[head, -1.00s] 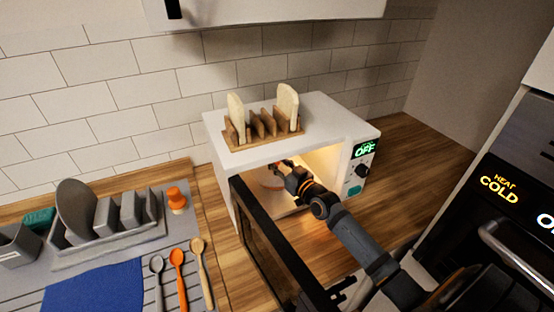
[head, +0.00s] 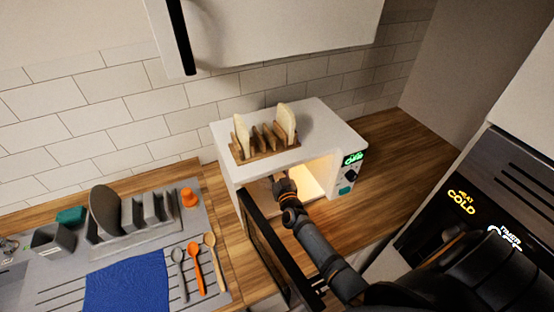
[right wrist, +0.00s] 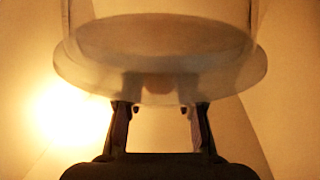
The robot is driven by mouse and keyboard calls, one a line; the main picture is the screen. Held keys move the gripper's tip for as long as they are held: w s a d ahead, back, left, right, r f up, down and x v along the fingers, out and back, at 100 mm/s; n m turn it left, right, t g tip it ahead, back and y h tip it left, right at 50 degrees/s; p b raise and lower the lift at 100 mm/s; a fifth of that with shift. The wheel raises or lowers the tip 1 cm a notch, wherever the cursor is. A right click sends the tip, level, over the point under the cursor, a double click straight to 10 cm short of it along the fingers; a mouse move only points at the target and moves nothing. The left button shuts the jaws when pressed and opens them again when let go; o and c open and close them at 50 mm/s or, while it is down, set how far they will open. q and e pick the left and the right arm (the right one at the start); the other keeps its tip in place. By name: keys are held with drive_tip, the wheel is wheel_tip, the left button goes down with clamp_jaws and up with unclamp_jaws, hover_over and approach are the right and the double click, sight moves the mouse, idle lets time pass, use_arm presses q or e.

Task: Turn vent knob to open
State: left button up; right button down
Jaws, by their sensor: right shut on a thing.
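My right gripper (head: 280,181) reaches through the open front of the white microwave (head: 318,121), and its fingertips are partly hidden under the top. In the right wrist view the right gripper (right wrist: 160,107) has its two fingers set apart and shut on a pale, round, translucent thing (right wrist: 85,80). A small brownish patch (right wrist: 158,86) shows on it between the fingers. I cannot tell whether any of this is the vent knob. A dark round knob (head: 351,173) is on the microwave's front panel, apart from the gripper. My left gripper is not in view.
The microwave's dark-framed door (head: 262,240) stands open left of my arm. A wooden rack (head: 262,153) with bread slices stands on top. Left are a dish rack (head: 130,240), blue cloth (head: 125,288) and several spoons (head: 196,268). A dark oven (head: 470,190) stands right.

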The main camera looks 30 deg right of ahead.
drive_tip(key=shift+a+m+h, duration=0.1)
drive_tip(key=shift+m+h, duration=0.5)
drive_tip(key=shift+h, duration=0.3)
drive_tip(key=shift+f+g+h, duration=0.15)
drive_tip(key=shift+g+h, duration=0.15)
idle(0.7)
drive_tip(key=c, duration=0.9)
unclamp_jaws()
drive_tip(key=shift+c, duration=0.2)
